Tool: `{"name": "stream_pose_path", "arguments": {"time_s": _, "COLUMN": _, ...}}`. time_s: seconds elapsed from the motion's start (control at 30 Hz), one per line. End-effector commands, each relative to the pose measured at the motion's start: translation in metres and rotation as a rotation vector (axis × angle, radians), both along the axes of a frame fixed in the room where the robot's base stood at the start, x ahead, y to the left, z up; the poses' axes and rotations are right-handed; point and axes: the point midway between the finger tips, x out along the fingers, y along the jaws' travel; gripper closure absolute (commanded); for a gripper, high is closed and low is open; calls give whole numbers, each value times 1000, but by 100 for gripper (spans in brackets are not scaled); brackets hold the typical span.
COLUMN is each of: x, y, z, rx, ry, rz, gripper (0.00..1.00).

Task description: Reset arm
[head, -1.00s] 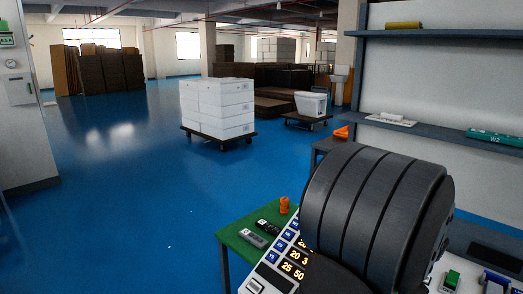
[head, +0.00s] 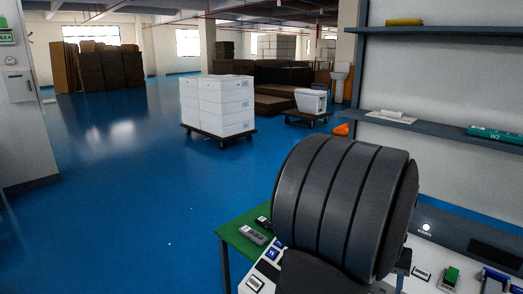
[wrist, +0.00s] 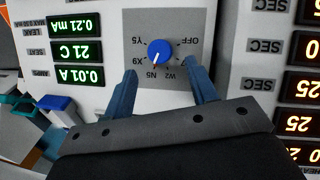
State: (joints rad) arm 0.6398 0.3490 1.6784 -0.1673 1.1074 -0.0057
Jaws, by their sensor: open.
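My gripper (wrist: 160,78) is open and empty in the wrist view. Its two blue-grey fingers point at a panel and stand apart, just short of and to either side of a blue rotary knob (wrist: 160,51). The knob sits on a grey plate marked OFF, W2, N5, X9 and Y5, with its white pointer turned toward the lower side in this view. I cannot tell whether the fingers touch the panel. In the head view my dark ribbed arm covers the gripper, the knob and much of the panel.
Green displays (wrist: 76,50) and orange displays (wrist: 300,85) flank the knob. In the head view, a green table (head: 234,236) carries small grey and black devices beside my arm. Shelves (head: 440,130) stand at right. Open blue floor (head: 110,220) lies at left, with boxes (head: 218,105) on a cart.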

Motion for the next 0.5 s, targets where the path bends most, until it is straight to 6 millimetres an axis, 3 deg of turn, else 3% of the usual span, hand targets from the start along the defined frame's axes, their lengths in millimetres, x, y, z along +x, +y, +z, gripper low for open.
{"name": "stream_pose_path", "arguments": {"time_s": 0.5, "x": 1, "y": 1, "z": 9, "rx": 1, "ry": -1, "rz": -2, "gripper": 47}}
